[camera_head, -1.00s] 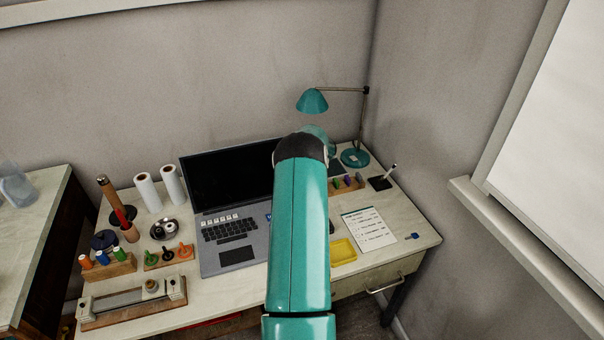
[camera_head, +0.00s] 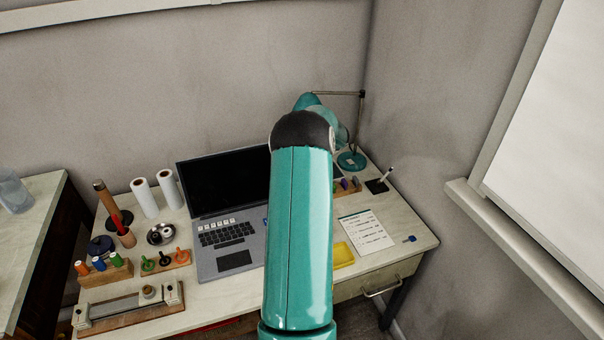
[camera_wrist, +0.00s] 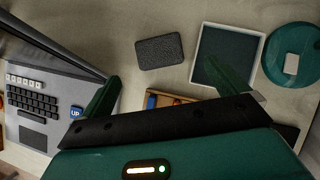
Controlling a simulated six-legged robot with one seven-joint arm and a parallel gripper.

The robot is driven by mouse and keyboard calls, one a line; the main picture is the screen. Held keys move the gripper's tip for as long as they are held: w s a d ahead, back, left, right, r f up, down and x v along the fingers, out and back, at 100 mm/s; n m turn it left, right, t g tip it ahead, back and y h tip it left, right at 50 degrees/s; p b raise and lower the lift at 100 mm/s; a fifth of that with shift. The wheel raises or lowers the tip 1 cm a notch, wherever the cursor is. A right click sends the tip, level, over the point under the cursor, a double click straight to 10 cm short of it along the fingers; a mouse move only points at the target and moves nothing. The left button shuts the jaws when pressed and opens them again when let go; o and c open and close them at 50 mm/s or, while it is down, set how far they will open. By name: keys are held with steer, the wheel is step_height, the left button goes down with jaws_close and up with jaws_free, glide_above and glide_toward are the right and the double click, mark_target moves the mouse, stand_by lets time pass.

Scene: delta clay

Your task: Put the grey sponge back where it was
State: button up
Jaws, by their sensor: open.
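The grey sponge (camera_wrist: 160,51), a dark grey speckled block with rounded corners, lies flat on the desk in the wrist view. A square dark pad or shallow tray with a pale rim (camera_wrist: 196,71) lies just to its right, apart from it. My gripper (camera_wrist: 168,76) is open and empty, its two green fingers spread wide. The sponge appears between and beyond the fingertips, untouched. In the head view my arm hides the gripper, the sponge and the square tray.
The teal lamp base (camera_wrist: 292,35) stands right of the square tray. The laptop (camera_head: 226,235) is open at left. A wooden holder (camera_wrist: 152,101) is partly behind my gripper. A yellow tray (camera_head: 343,254), a checklist (camera_head: 366,231) and a pen holder (camera_head: 377,186) occupy the right side.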

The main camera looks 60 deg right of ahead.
steer(key=shift+v, duration=1.65)
